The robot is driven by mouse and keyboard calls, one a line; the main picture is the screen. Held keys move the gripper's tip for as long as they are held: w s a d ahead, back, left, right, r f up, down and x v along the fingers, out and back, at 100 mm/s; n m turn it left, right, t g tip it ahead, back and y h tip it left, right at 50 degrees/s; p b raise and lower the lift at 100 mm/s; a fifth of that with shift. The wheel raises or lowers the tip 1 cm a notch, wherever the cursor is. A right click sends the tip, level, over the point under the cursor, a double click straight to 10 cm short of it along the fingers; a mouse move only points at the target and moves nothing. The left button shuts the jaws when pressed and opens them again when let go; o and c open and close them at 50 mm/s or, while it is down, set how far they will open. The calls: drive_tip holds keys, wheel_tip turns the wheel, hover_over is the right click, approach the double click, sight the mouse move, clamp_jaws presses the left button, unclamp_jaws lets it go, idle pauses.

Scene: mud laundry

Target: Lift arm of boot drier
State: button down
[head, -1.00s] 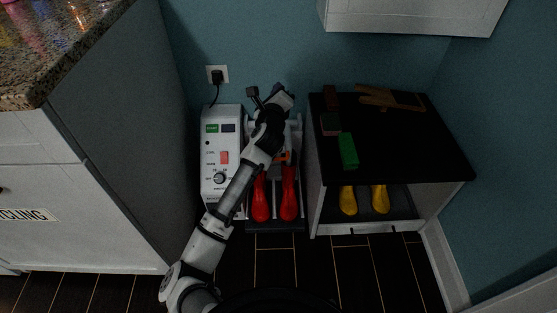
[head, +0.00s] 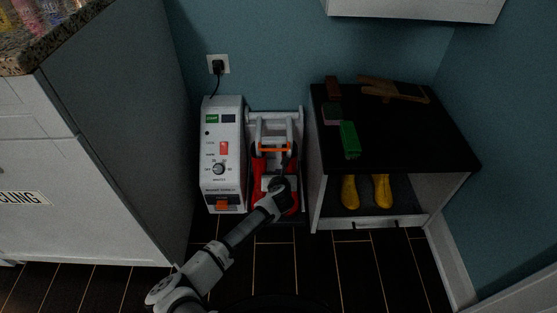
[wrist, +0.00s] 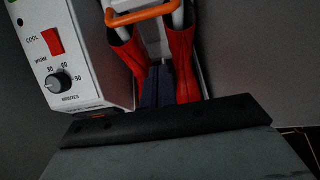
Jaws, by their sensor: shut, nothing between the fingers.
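The boot drier has a white control box (head: 222,158) with a red switch and a dial, beside a white frame (head: 289,115). Its arm is made of white tubes with an orange handle bar (head: 273,149) across them. The orange bar (wrist: 141,16) also shows at the top of the wrist view. Red boots (head: 292,172) are at the frame, partly hidden by my arm. My gripper (wrist: 158,75) is shut and empty, its dark fingers between the red boots in the picture, below and apart from the orange bar. In the head view my wrist hides the fingertips.
A black-topped cabinet (head: 415,135) stands close on the right, with brushes on top and yellow boots (head: 349,192) inside. A grey and white counter unit (head: 120,140) stands at the left. A plug sits in a wall outlet (head: 218,64). Dark floor tiles in front are clear.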

sight(274, 140)
drive_tip(key=b+x, duration=0.4)
drive_tip(key=x, duration=0.6)
drive_tip(key=r, duration=0.4)
drive_tip(key=shift+w+b, duration=0.3)
drive_tip(key=shift+w, duration=0.05)
drive_tip(key=shift+r, duration=0.1)
